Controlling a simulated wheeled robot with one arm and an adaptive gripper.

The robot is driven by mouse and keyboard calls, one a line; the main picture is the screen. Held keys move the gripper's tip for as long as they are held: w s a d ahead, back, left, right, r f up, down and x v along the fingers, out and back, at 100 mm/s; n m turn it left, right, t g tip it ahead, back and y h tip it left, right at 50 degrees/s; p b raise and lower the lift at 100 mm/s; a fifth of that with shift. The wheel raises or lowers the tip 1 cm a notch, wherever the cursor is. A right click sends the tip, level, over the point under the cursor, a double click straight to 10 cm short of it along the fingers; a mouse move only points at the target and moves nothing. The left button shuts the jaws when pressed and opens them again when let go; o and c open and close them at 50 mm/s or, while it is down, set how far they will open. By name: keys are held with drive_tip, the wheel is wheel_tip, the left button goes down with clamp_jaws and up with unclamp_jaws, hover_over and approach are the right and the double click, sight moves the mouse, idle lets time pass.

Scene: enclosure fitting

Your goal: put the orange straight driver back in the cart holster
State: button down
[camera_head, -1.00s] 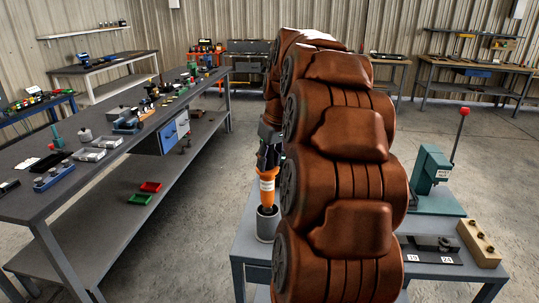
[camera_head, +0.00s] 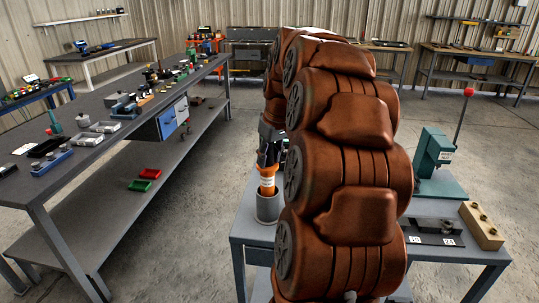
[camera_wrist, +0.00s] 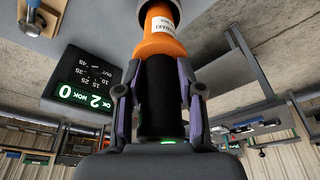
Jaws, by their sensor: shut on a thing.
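The orange straight driver (camera_head: 267,186) is upright, with its lower part inside the grey cup-shaped holster (camera_head: 267,209) on the cart (camera_head: 246,228). In the wrist view the driver (camera_wrist: 159,42) shows an orange body with a white label and a black grip, and the holster rim (camera_wrist: 143,4) surrounds its far end. My gripper (camera_wrist: 157,95) is shut on the black grip, one finger on each side. In the head view my gripper (camera_head: 269,152) is above the holster, partly hidden by my brown arm. Whether the driver touches the holster's bottom is hidden.
A teal press (camera_head: 436,160) with a red-knobbed lever, a dark plate and a tan block (camera_head: 482,226) with holes stand on the cart's right side. A long workbench (camera_head: 95,107) with parts is at left. A dark display (camera_wrist: 90,82) shows in the wrist view.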

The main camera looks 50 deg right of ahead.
drive_tip(key=c, duration=0.7)
unclamp_jaws()
drive_tip(key=shift+o, duration=0.2)
drive_tip(key=v, duration=1.2)
drive_tip(key=s+a+f+n+g+y+p, duration=0.1)
drive_tip(key=a+f, duration=0.3)
drive_tip(key=a, duration=0.6)
drive_tip(key=s+a+f+n+g+p, duration=0.15)
drive_tip(key=a+f, duration=0.25)
drive_tip(key=a, duration=0.7)
drive_tip(key=s+a+f+g, duration=0.1)
drive_tip(key=s+a+f, duration=0.4)
drive_tip(key=s, duration=0.3)
drive_tip(key=s+a+f+g, duration=0.1)
drive_tip(key=s+a+f, duration=0.4)
drive_tip(key=s+f, duration=0.2)
drive_tip(key=shift+s+a, duration=0.35)
drive_tip(key=shift+s, duration=0.9)
